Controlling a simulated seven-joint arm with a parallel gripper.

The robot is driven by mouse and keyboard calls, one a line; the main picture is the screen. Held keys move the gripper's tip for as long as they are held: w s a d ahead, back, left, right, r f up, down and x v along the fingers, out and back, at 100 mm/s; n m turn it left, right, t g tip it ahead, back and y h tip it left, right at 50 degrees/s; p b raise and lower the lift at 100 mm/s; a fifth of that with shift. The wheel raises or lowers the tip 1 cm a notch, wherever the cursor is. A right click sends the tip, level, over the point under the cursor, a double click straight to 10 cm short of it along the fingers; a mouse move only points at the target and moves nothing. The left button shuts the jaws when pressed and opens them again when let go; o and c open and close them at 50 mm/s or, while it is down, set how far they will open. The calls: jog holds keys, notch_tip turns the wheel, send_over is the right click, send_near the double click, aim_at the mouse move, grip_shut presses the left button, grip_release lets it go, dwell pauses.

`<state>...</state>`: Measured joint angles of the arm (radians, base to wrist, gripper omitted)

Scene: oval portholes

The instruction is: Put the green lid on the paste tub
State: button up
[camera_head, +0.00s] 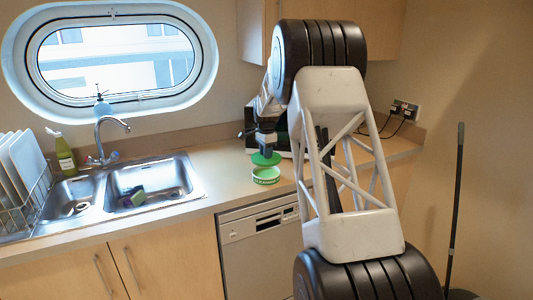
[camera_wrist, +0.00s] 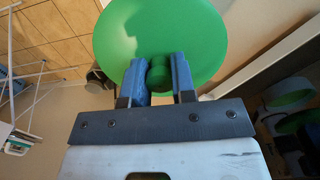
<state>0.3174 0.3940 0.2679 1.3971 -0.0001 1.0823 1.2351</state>
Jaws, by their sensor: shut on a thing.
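The green lid (camera_head: 270,159) is a flat round disc with a knob. In the wrist view the lid (camera_wrist: 160,30) fills the top middle, and my gripper (camera_wrist: 158,72) is shut on its knob with two blue fingers. In the head view my gripper (camera_head: 265,143) points down and holds the lid just above the paste tub. The paste tub (camera_head: 266,176) is a low round green tub with a pale band, standing on the counter near its front edge. The lid looks apart from the tub and slightly tilted.
A dark appliance (camera_head: 284,142) stands behind my gripper. A steel sink (camera_head: 150,180) with a tap (camera_head: 103,140) lies to the left, with a dish rack (camera_head: 25,210) beyond it. The counter (camera_head: 222,180) between sink and tub is clear. A dishwasher (camera_head: 262,250) is below.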

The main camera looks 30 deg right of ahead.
jog(key=shift+f, duration=0.15)
jog(key=shift+f, duration=1.8)
jog(key=shift+f, duration=0.8)
dwell(1.6)
jog(key=o, duration=1)
jog(key=shift+r, duration=3.9)
